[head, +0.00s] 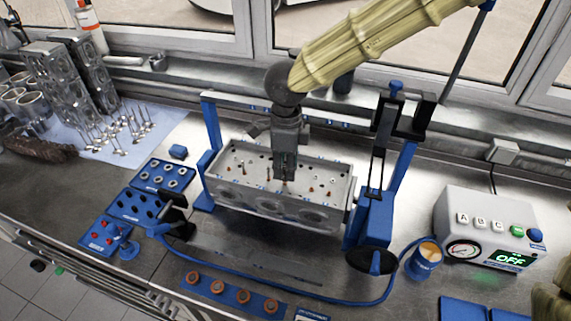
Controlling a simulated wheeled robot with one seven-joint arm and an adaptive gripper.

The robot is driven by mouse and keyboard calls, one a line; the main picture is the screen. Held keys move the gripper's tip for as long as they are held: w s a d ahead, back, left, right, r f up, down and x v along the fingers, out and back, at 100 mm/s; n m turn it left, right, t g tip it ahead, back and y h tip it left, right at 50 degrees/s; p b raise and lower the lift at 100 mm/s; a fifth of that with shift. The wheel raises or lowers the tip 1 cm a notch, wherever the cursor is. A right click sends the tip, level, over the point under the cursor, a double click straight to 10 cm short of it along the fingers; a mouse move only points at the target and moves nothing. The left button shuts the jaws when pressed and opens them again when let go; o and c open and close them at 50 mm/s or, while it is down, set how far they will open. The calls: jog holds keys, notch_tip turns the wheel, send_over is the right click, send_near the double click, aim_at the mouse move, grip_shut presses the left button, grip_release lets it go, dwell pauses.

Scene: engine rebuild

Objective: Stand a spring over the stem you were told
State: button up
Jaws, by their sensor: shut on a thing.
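The grey cylinder head (225,190) sits in a blue stand, its upper face dotted with holes and several thin upright stems (311,189), some coppery. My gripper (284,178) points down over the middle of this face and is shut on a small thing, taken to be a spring. The thing is mostly hidden between the fingers; I cannot tell whether it is around a stem or above it. Several pale ring-like pieces, perhaps springs seen from above, stand in a blue tray (145,187) left of the head.
Blue uprights of the stand (211,125) and a black-and-blue lever tool (377,160) flank the head. A control box (488,235) reading OFF and an orange-topped blue cup (424,257) stand right. A blue strip with orange rings (232,294) lies in front. Loose valves (120,135) lie far left.

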jog(key=shift+f, duration=0.95)
dwell(0.4)
jog(key=o, duration=1.3)
notch_tip(320, 180, up, 12)
jog(key=shift+d, duration=0.1)
